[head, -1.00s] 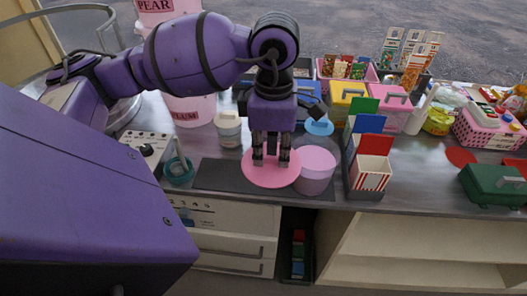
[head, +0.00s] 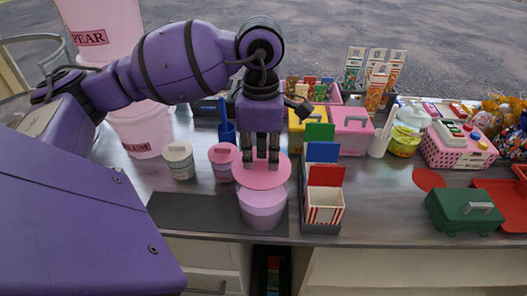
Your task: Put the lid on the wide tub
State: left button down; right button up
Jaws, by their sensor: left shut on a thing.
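The wide tub (head: 263,212) is a pink, round tub standing at the right end of a dark mat. My left gripper (head: 261,162) points down and is shut on the flat, round pink lid (head: 245,176), holding it near its middle. The lid is roughly level and overlaps the back of the tub's top in the picture. The front of the tub's top shows below the lid's edge. I cannot tell whether lid and tub touch. My right gripper is not in view.
A dark holder with striped popcorn boxes (head: 325,205) stands close to the tub's right. A smaller pink tub (head: 222,162) and a cream tub (head: 179,160) stand behind left. The dark mat (head: 190,214) is bare left of the tub. A green case (head: 465,211) lies far right.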

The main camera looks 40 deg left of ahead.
aim_at(262, 166)
pick_arm(q)
notch_tip(262, 166, down, 4)
jog(key=shift+f+b, duration=0.25)
jog(key=shift+b, duration=0.65)
jog(key=shift+f, duration=0.35)
jog(key=shift+w, duration=0.1)
jog(key=shift+b, duration=0.3)
jog(key=shift+d, duration=0.1)
dwell(0.6)
